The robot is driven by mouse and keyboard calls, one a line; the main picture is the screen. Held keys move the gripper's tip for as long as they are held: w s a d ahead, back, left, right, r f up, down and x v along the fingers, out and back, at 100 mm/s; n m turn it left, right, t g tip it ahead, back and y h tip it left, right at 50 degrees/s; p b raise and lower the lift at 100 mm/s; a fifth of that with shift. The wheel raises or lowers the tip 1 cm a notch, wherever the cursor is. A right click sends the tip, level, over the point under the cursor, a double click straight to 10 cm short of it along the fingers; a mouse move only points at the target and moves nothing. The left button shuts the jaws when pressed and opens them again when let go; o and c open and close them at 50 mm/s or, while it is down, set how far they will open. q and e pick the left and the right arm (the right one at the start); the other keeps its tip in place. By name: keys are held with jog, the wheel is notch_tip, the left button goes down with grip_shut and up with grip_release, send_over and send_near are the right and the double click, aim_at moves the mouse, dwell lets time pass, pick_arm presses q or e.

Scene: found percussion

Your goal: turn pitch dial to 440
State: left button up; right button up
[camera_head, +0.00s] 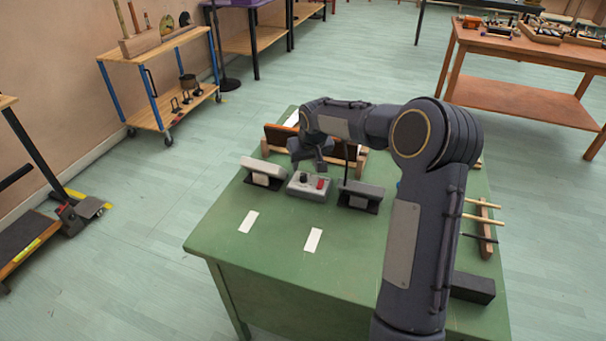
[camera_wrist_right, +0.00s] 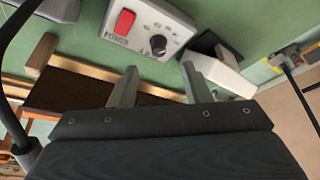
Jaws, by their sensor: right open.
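The pitch box (camera_head: 309,187) is a small light-grey box on the green table, with a black dial (camera_head: 304,177) and a red switch (camera_head: 320,183) on top. In the right wrist view the box (camera_wrist_right: 149,25) shows its black pitch dial (camera_wrist_right: 158,45) and the red switch (camera_wrist_right: 124,22), lettered "POWER". The dial's numbers are too small to read. My right gripper (camera_wrist_right: 158,85) is open and empty, its fingers pointing toward the box and apart from the dial. In the head view the right gripper (camera_head: 310,160) is just behind and above the box. My left gripper is not in view.
A grey wedge-shaped block (camera_head: 262,172) stands left of the box and another (camera_head: 361,195) right of it, both close. A wooden-framed dark item (camera_head: 283,136) lies behind. Two white cards (camera_head: 313,240) lie in front, where the green tabletop (camera_head: 270,225) is mostly clear.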

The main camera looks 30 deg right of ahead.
aim_at(304, 174)
jog(key=x, duration=0.6)
jog(key=shift+f, duration=0.2)
jog(key=shift+c, duration=0.2)
jog(key=shift+d, duration=0.1)
grip_shut()
